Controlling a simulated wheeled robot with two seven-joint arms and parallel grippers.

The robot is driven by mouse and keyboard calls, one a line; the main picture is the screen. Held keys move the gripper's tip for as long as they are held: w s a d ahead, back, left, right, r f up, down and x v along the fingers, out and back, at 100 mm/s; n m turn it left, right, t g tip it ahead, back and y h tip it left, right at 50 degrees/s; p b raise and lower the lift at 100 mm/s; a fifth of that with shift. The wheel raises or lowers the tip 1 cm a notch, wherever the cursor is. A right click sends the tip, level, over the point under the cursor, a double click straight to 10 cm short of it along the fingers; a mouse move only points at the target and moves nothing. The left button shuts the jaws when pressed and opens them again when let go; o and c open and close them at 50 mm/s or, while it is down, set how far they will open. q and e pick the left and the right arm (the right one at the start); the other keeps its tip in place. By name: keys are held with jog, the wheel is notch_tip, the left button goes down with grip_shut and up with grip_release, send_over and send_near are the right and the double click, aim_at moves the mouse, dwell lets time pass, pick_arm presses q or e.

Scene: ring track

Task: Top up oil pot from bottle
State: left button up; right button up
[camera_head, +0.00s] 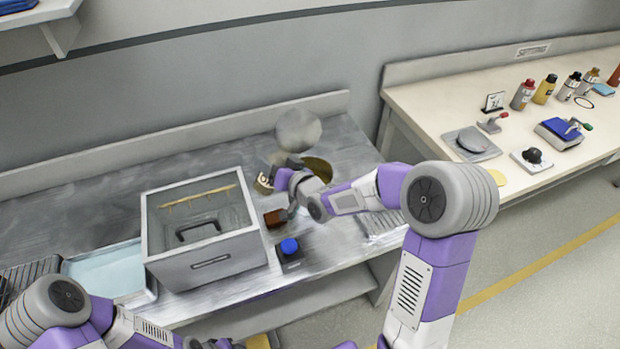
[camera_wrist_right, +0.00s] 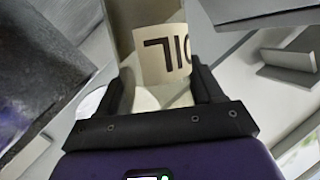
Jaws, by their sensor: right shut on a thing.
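My right gripper (camera_head: 280,180) is over the middle of the steel counter, shut on the oil bottle. In the right wrist view, the bottle's cream label (camera_wrist_right: 165,55) with dark letters reading OIL upside down shows between the fingers (camera_wrist_right: 165,90). In the head view, only a small cream-and-dark part of the bottle (camera_head: 264,184) shows left of the gripper. A round amber-brown surface (camera_head: 319,169), perhaps the oil pot, lies just right of the gripper, partly hidden by my arm. Whether oil flows cannot be seen. My left arm's end (camera_head: 212,344) is cut off at the bottom edge.
A grey box with a clear top (camera_head: 200,262) stands left of the gripper. A brown block (camera_head: 275,218) and a blue-capped dark item (camera_head: 289,247) are in front. A grey round disc (camera_head: 298,130) is behind. A side bench (camera_head: 440,100) holds several bottles and tools.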

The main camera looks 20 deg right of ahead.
aim_at(278, 162)
jog(key=shift+w+a+n+g+h, duration=0.1)
jog(key=shift+a+n+g+h, duration=0.25)
jog(key=shift+a+n, duration=0.35)
jog(key=shift+a+f+n+h, duration=0.25)
jog(key=shift+f+n+h, duration=0.2)
jog(key=shift+f+n, duration=0.45)
notch_tip(278, 162, up, 4)
jog(key=p, duration=0.4)
jog(key=shift+w+a+f+n+g, duration=0.1)
jog(key=shift+a+f+n+g, duration=0.05)
jog(key=shift+n+g, duration=0.2)
jog(key=shift+a+r+n+h+p, duration=0.1)
jog(key=shift+r+n+h+p, duration=0.25)
jog(key=shift+r+p, duration=0.85)
jog(key=shift+f, duration=0.3)
jog(key=shift+p, duration=0.3)
jog(key=s+d+p, duration=0.1)
jog(key=s+d+r+m+h, duration=0.1)
jog(key=s+r+h+p, duration=0.1)
jog(key=shift+s+d+m+p, duration=0.3)
jog(key=shift+d+m, duration=0.1)
jog(key=shift+d+f, duration=0.1)
jog(key=shift+f, duration=0.05)
